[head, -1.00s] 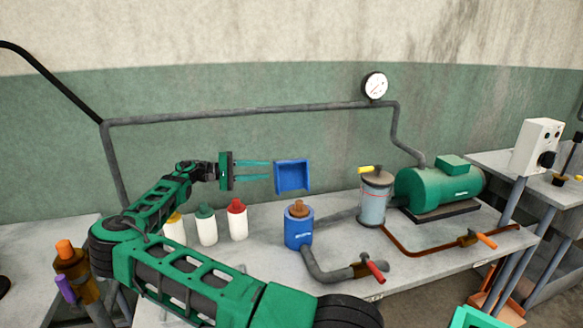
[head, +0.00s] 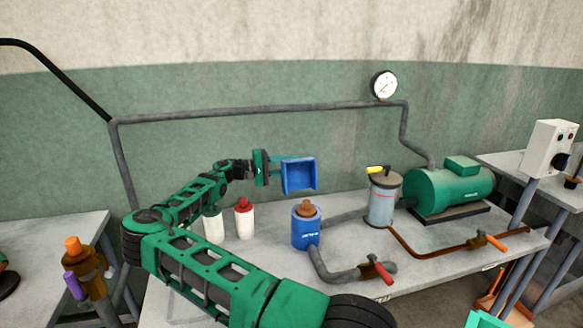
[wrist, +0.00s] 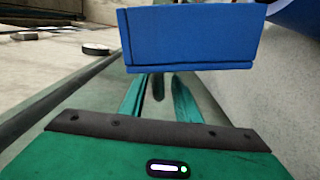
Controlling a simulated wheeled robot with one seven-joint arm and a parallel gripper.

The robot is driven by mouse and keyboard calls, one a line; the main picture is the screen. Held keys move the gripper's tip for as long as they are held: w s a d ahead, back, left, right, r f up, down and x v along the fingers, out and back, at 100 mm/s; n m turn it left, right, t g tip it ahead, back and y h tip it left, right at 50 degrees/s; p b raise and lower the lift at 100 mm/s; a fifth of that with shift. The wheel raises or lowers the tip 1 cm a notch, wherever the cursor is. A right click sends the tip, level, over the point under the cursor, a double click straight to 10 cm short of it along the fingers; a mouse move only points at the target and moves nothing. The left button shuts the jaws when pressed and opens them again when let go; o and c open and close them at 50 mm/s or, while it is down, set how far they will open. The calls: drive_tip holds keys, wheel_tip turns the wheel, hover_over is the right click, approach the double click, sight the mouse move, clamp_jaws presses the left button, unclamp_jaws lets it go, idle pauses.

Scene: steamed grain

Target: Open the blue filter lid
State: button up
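The blue filter (head: 306,232) stands upright on the bench in the head view, with a brown knob-like part (head: 306,208) on top. Above and behind it is a blue box-shaped piece (head: 300,178) with raised sides; I cannot tell whether this is the lid. My gripper (head: 286,160) is at the piece's left side, high above the bench. In the wrist view the same blue piece (wrist: 190,38) lies just beyond my gripper (wrist: 158,95). The fingers are apart with nothing visibly between them, and their tips are hidden behind the piece. Contact cannot be told.
A red-capped white bottle (head: 244,220) and another white bottle (head: 213,228) stand left of the filter. A grey canister (head: 382,203) and green tank (head: 450,190) stand to the right. A red-handled valve (head: 380,270) sits in front. A grey pipe (head: 250,112) runs along the wall.

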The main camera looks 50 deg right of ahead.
drive_tip(key=shift+s+d, duration=0.2)
drive_tip(key=shift+d, duration=0.1)
drive_tip(key=shift+c, duration=0.3)
